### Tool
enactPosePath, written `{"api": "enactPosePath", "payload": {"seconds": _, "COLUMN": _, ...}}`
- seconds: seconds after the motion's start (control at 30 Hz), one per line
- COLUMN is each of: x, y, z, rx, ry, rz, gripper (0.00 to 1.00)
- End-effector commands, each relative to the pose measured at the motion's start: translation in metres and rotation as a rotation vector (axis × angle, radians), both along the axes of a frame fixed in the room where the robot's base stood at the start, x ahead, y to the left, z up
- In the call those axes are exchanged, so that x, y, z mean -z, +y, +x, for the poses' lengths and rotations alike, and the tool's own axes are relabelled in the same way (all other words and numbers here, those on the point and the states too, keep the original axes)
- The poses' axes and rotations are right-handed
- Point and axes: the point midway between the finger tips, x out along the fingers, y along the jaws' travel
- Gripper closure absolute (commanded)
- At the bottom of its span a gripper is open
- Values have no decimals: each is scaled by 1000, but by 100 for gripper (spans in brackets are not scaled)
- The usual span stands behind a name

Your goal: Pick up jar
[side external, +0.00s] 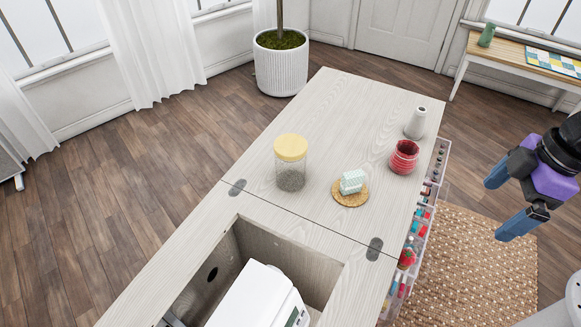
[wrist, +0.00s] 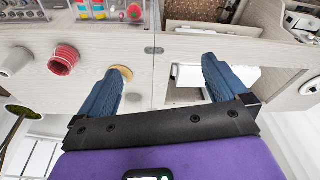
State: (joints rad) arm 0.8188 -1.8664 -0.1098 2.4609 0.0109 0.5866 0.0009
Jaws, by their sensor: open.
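The jar (side external: 291,165) is clear glass with a yellow lid and some grey-brown contents at the bottom. It stands upright on the left part of the cabinet top (side external: 343,110), near the hinged seam. My gripper (side external: 508,205) is purple and black with blue fingers, to the right of the cabinet in the side view, well apart from the jar. Its fingers are spread with nothing between them. In the wrist view my gripper (wrist: 160,85) also shows wide open, with the cabinet top beyond it.
A patterned block (side external: 352,181) sits on a round woven coaster (side external: 350,196) right of the jar. A white machine (side external: 255,297) sits in the cabinet opening. Clear drawers (side external: 420,225) line the cabinet's right side.

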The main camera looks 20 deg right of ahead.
Motion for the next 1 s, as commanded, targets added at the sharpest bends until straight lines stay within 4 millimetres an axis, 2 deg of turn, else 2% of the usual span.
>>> {"api": "enactPosePath", "payload": {"seconds": 0.03, "x": 9, "y": 15, "z": 14, "rx": 17, "ry": -17, "rz": 32, "gripper": 0}}
{"api": "enactPosePath", "payload": {"seconds": 0.2, "x": 34, "y": 62, "z": 64, "rx": 77, "ry": -105, "rz": 172, "gripper": 0}}
{"api": "enactPosePath", "payload": {"seconds": 0.3, "x": 48, "y": 85, "z": 93, "rx": 111, "ry": -161, "rz": 253, "gripper": 0}}
{"api": "enactPosePath", "payload": {"seconds": 0.5, "x": 77, "y": 119, "z": 148, "rx": 179, "ry": -284, "rz": 406, "gripper": 0}}
{"api": "enactPosePath", "payload": {"seconds": 0.6, "x": 91, "y": 130, "z": 173, "rx": 212, "ry": -351, "rz": 480, "gripper": 0}}
{"api": "enactPosePath", "payload": {"seconds": 0.8, "x": 116, "y": 140, "z": 215, "rx": 271, "ry": -490, "rz": 615, "gripper": 0}}
{"api": "enactPosePath", "payload": {"seconds": 1.0, "x": 130, "y": 138, "z": 237, "rx": 304, "ry": -597, "rz": 710, "gripper": 0}}
